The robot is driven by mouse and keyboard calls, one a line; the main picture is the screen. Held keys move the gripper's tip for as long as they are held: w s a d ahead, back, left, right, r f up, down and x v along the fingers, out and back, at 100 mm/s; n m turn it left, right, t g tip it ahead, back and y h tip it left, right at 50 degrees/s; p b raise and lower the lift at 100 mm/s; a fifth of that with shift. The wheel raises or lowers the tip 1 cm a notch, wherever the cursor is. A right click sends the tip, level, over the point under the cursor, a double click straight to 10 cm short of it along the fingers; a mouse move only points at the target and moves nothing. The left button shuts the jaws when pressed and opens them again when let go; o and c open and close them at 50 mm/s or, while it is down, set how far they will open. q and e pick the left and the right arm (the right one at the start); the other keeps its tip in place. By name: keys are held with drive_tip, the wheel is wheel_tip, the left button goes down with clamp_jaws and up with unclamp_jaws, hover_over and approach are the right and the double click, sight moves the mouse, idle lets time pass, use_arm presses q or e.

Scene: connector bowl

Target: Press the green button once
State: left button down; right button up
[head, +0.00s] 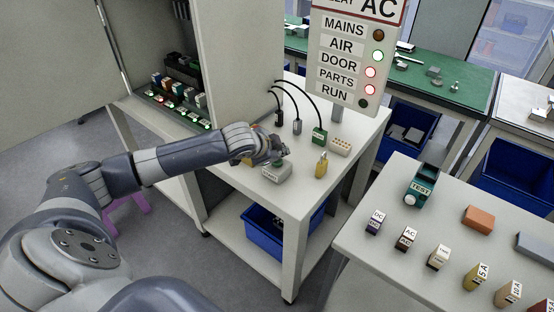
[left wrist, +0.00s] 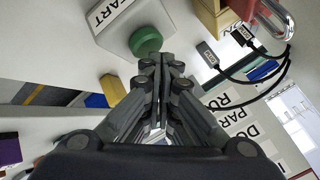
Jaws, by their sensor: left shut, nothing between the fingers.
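The green button (left wrist: 146,40) is a round cap on a grey box marked START (left wrist: 122,18). In the head view, the button (head: 279,162) sits on top of the START box (head: 276,174), on the white bench, partly hidden by my left gripper (head: 275,153). My left gripper reaches in from the left and is shut and empty. In the left wrist view, its fingertips (left wrist: 160,62) lie together just below the button in the picture. I cannot tell whether they touch it. My right gripper is not in view.
A sign (head: 352,62) shows AIR lit green, DOOR and PARTS lit red, MAINS and RUN dark. A cabinet wall (head: 235,65) rises behind my arm.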

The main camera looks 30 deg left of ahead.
sight(280, 161)
use_arm(q)
drive_tip(key=shift+f, duration=0.6)
idle(0.8)
drive_tip(key=shift+r+p, duration=1)
drive_tip(key=shift+p, duration=0.15)
wheel_tip(280, 161, up, 5)
drive_tip(key=p, duration=0.5)
drive_tip(key=shift+p, duration=0.4)
